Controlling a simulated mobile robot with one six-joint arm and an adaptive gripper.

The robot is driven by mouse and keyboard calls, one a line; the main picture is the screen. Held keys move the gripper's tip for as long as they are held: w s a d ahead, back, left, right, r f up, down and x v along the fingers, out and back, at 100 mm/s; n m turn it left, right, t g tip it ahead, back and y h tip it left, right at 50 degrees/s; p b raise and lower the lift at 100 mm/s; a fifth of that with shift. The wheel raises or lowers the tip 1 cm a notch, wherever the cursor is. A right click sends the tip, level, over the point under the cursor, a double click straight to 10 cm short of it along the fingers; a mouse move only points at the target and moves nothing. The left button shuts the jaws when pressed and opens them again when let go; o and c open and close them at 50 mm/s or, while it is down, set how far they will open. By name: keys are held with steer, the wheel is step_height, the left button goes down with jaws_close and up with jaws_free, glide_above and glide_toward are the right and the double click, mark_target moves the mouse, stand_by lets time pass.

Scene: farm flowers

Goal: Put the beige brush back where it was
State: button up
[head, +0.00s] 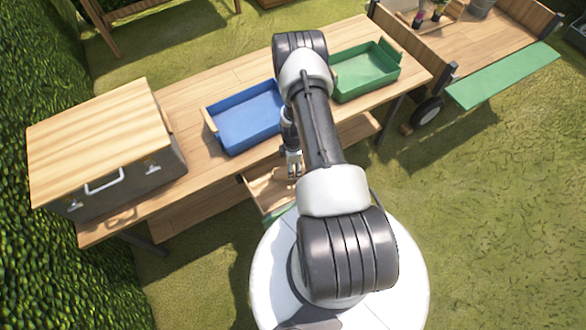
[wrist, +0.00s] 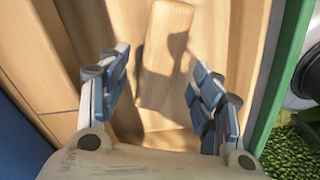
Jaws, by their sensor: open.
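A beige, block-shaped piece, which looks like the brush (wrist: 165,50), lies on a wooden surface in the wrist view. My gripper (wrist: 160,65) is open, with one finger on each side of it in the picture. I see a gap on both sides, and the shadows of the fingers fall around it. In the head view my gripper (head: 293,165) points down over an open wooden drawer (head: 268,187) under the table's front edge. The brush cannot be made out in the head view, where my arm covers part of the drawer.
A blue tray (head: 245,118) and a green tray (head: 365,72) stand on the wooden table (head: 190,100). A grey toolbox with a wooden lid (head: 95,130) is at the left end. A wheeled cart (head: 490,40) stands at the right. Grass lies in front.

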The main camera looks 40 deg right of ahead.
step_height(320, 180, up, 5)
steer(key=shift+r+p, duration=0.2)
steer(key=shift+p, duration=0.4)
steer(key=w+a+r+m+t, duration=0.15)
steer(key=w+r, duration=0.25)
steer(key=r, duration=0.6)
steer(key=w+a+r+m+g, duration=0.1)
steer(key=w+a+r, duration=0.15)
steer(key=r, duration=0.75)
steer(key=a+r+m+t, duration=0.1)
steer(key=a+r, duration=0.2)
steer(key=r, duration=0.5)
steer(key=a+r+m+t, duration=0.1)
steer(key=a+r, duration=0.2)
steer(key=r, duration=0.4)
steer(key=s+a+r+m, duration=0.2)
steer(key=s+a+r, duration=0.2)
steer(key=r, duration=0.3)
steer(key=s+a+r+m, duration=0.1)
steer(key=s+a+r, duration=0.3)
steer(key=r, duration=0.3)
steer(key=s+a+r+m+t, duration=0.1)
steer(key=s+a+r, duration=0.1)
steer(key=s, duration=0.4)
steer(key=s+a+r+m+t, duration=0.1)
steer(key=s+a+r+m, duration=0.1)
steer(key=s+a, duration=0.2)
steer(key=s, duration=0.3)
steer(key=shift+r, duration=0.2)
